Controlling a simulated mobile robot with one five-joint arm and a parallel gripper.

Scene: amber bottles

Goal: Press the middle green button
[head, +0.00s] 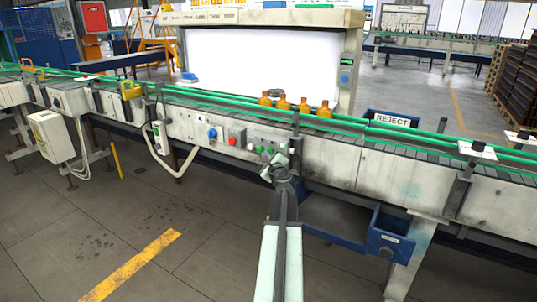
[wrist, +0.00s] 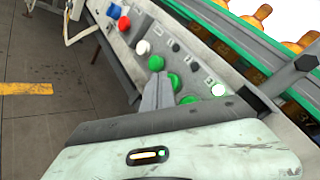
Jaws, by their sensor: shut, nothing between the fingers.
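In the wrist view, three green buttons sit in a row on the sloped grey control panel (wrist: 205,70). The upper-left green button (wrist: 156,63) is just beyond my fingertips. The middle green button (wrist: 175,82) is right beside the fingertips, at their right. In the head view, my gripper (head: 276,160) is at the panel and hides part of the green row.
A white button (wrist: 143,47), a red button (wrist: 124,23) and a blue knob (wrist: 113,11) continue the row. A pale round lamp (wrist: 218,90) is at the right. Several amber bottles (head: 303,105) stand on the conveyor behind. A blue bin (head: 390,240) hangs at lower right.

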